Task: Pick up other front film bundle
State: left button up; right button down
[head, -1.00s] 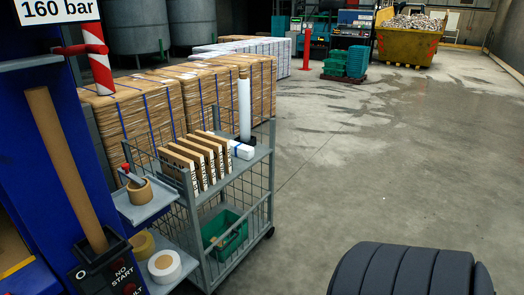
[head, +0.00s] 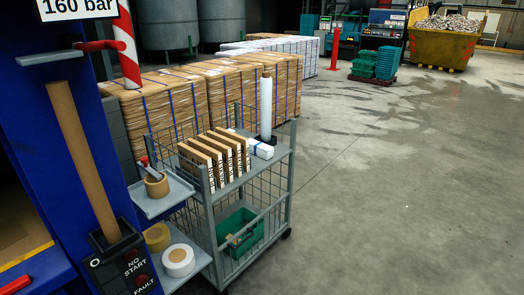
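I cannot tell for sure which thing is the film bundle. A small white bundle with a blue band (head: 262,150) lies on the top shelf of the grey wire cart (head: 288,185). An upright white roll (head: 266,108) stands behind it on a dark base. Several flat brown cardboard pieces with printed edges (head: 213,158) stand in a row to its left on the same shelf. Neither of my grippers shows in the head view.
A green crate (head: 240,232) sits on the cart's lower shelf. Tape rolls (head: 178,261) lie on side shelves next to the blue machine (head: 65,130). Strapped brown stacks (head: 185,105) stand behind the cart. The concrete floor (head: 410,190) at right is clear.

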aim_at(264, 151)
jog(key=i+l, duration=1.15)
jog(key=l, duration=0.2)
